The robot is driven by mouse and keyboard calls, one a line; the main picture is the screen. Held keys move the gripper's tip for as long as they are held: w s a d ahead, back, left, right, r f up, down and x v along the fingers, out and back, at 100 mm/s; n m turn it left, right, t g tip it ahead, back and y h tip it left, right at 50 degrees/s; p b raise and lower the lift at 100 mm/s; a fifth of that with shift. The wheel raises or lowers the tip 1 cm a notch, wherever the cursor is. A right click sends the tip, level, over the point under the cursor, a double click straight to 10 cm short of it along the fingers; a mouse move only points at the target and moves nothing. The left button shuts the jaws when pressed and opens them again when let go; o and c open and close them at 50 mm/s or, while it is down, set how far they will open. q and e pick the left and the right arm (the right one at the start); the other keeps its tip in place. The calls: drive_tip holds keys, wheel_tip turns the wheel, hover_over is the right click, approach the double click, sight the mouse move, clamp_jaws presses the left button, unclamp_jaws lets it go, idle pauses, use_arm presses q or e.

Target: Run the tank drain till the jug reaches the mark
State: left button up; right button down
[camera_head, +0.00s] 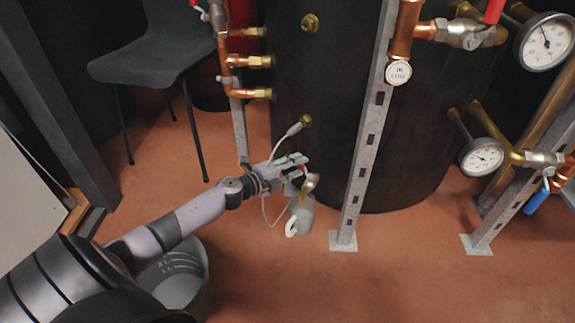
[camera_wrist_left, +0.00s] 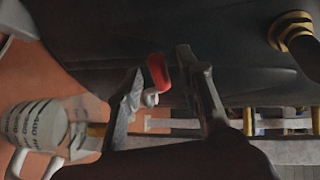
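The large dark tank (camera_head: 325,90) stands in the middle of the head view. A small red handle (camera_wrist_left: 157,70) of the drain valve shows in the left wrist view, with a brass part (camera_head: 311,185) near it in the head view. My left gripper (camera_head: 298,163) is at this valve. Its fingers are apart in the left wrist view (camera_wrist_left: 165,90), with the red handle between them and no clear grip. A translucent grey jug (camera_head: 302,214) with a white handle is just below the brass part. Its printed marks show in the left wrist view (camera_wrist_left: 38,125); its liquid level cannot be told.
A grey bucket (camera_head: 190,272) with level lines stands on the floor, partly behind my left arm. A slotted metal post (camera_head: 362,160) stands right of the jug. Copper pipes (camera_head: 228,60) and a dark chair (camera_head: 155,60) are at left, gauges (camera_head: 481,157) at right. The front floor is clear.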

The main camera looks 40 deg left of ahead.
use_arm(q)
drive_tip(key=v, duration=1.1)
drive_tip(key=shift+s, duration=0.35)
drive_tip(key=shift+a, duration=0.1)
